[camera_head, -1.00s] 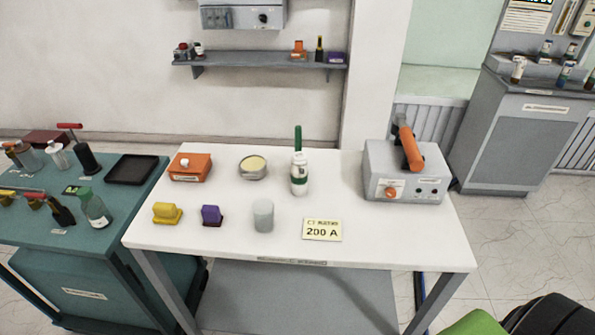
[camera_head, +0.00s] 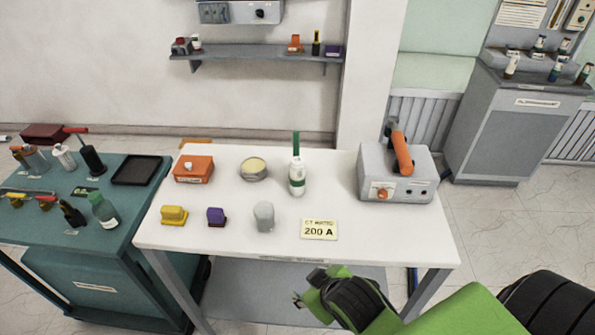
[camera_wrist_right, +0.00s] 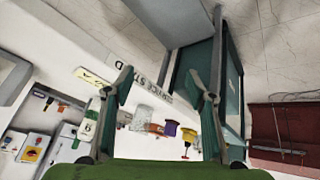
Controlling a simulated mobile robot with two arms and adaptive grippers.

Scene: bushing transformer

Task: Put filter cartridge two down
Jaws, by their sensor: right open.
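No label in view names filter cartridge two. A plain grey cylinder (camera_head: 264,217) stands upright near the front of the white table (camera_head: 230,237); I cannot tell whether it is the cartridge. My right gripper (camera_head: 307,288) is low in front of the table's front edge, below the "200 A" card (camera_head: 319,229), apart from everything on the table. In the right wrist view its two fingers (camera_wrist_right: 165,95) are spread, with no held object visible between them. My left gripper is out of view.
The table also carries an orange box (camera_head: 193,169), a round tin (camera_head: 253,169), a white-green bottle (camera_head: 297,178), yellow (camera_head: 174,215) and purple (camera_head: 216,216) blocks, and a grey machine (camera_head: 395,178). A crowded teal cart (camera_head: 130,205) stands left. The table's front right is clear.

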